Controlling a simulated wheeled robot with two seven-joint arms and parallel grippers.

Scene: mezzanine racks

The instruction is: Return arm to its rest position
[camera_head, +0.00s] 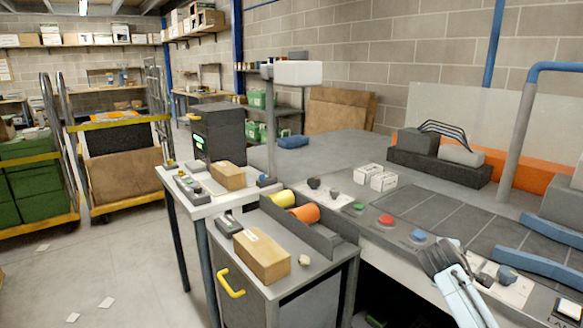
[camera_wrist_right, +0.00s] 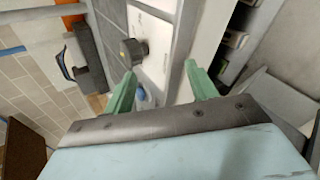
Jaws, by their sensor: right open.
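My right gripper (camera_head: 436,256) is at the lower right of the head view, with its pale arm coming in from the bottom edge. It is above the front part of the grey conveyor bench (camera_head: 395,253). In the right wrist view its two green fingers (camera_wrist_right: 160,70) are spread apart with nothing held between them. Beyond them is a white panel with a dark knob (camera_wrist_right: 132,50). My left gripper is not in view.
Close to the right gripper are a blue button (camera_head: 418,236), a red button (camera_head: 386,220) and a white plate with knobs (camera_head: 497,281). A cardboard box (camera_head: 262,256) lies on the cabinet to the left. Wheeled carts (camera_head: 120,160) stand at left; the floor between is mostly clear.

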